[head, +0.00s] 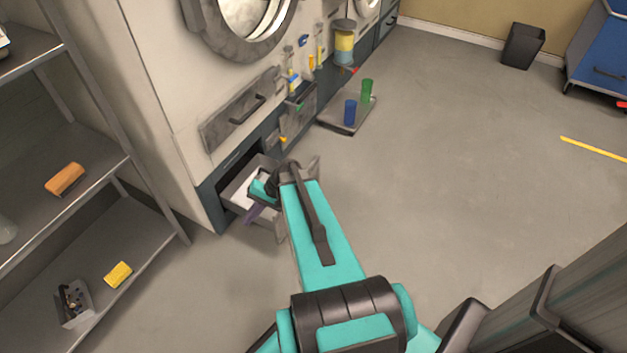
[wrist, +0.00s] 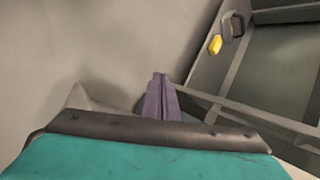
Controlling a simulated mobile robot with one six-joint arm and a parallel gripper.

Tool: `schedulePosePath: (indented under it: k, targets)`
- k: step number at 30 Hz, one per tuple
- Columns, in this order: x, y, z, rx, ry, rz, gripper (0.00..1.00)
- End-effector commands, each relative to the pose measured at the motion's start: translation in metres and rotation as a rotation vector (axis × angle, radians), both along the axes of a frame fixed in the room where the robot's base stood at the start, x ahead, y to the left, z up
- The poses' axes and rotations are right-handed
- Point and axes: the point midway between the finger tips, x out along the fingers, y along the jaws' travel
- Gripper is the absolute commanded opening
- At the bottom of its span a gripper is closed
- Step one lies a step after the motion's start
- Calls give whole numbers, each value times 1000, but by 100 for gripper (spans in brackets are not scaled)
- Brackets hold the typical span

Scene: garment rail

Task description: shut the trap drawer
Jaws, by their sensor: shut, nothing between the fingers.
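The trap drawer (head: 236,190) is low in the machine's dark base in the head view. It stands pulled out, with a dark gap above it and a pale inside. My gripper (head: 254,214), with purple fingers, is at the drawer's front end, and my arm hides part of the drawer. I cannot tell whether the fingers touch it. In the wrist view the fingers of my gripper (wrist: 160,92) are together with nothing between them. I cannot make out the drawer surely in the wrist view.
A metal shelf rack (head: 150,235) stands left, with an orange brush (head: 65,179) and a yellow sponge (head: 118,274). A low tray (head: 340,122) with blue and green cups stands on the floor beyond the drawer. The floor at right is open.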

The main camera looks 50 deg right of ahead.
Motion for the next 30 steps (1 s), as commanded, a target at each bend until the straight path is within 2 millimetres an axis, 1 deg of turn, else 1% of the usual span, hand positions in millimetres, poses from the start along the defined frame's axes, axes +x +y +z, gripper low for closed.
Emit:
schedulePosePath:
  k: [1, 7, 12, 14, 18, 20, 21, 24, 27, 30]
  targets:
    - [3, -21, -4, -1, -19, -36, 0]
    - [4, -91, 4, 0, -85, -163, 0]
    - [-7, -153, 11, -10, -135, -269, 0]
    - [-13, -174, 13, -16, -151, -304, 0]
    - [-32, -222, 17, -32, -185, -387, 0]
    - [-42, -243, 18, -41, -198, -422, 0]
    - [-49, -256, 19, -47, -206, -445, 0]
    - [-69, -286, 20, -63, -222, -499, 0]
    - [-87, -309, 21, -77, -232, -543, 0]
    - [-102, -325, 21, -86, -238, -574, 0]
